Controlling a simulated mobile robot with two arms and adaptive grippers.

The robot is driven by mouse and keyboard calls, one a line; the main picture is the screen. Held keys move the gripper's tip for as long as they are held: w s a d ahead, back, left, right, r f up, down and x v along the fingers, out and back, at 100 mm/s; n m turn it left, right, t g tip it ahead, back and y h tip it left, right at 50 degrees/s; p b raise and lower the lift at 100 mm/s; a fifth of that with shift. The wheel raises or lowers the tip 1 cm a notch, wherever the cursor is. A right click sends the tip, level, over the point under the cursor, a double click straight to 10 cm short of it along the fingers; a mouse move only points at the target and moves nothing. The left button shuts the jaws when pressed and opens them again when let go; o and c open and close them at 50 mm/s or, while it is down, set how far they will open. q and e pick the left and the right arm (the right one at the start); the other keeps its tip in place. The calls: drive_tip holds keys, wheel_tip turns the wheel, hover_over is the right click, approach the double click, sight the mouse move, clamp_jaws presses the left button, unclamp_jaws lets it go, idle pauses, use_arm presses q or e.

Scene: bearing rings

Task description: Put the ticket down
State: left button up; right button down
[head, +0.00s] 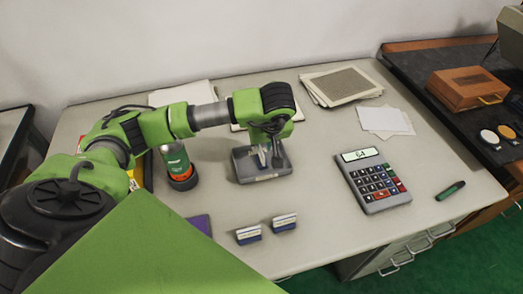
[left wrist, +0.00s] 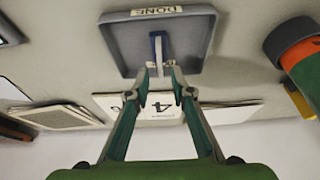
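A small blue and white ticket (left wrist: 158,48) is between the fingertips of my left gripper (left wrist: 159,72) in the left wrist view. The fingers have closed in to about its width. The gripper also shows in the head view (head: 265,157), pointing down over a grey tray (head: 246,174). The tray's rim (left wrist: 113,42) carries a label reading DONE in the left wrist view. The ticket is over the tray; whether its lower edge touches the tray floor I cannot tell. Two more blue and white tickets (head: 248,235) (head: 284,222) stand on the table in front. My right gripper is out of view.
A green and orange bottle-like object (head: 177,165) stands close left of the tray. A calculator (head: 372,182) lies to the right, with a green marker (head: 450,191) beyond it. A numbered white card (left wrist: 155,105) is behind the tray. Papers (head: 342,86) lie at the back.

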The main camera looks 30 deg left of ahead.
use_arm(q)
drive_tip(key=v, duration=0.7)
idle(0.3)
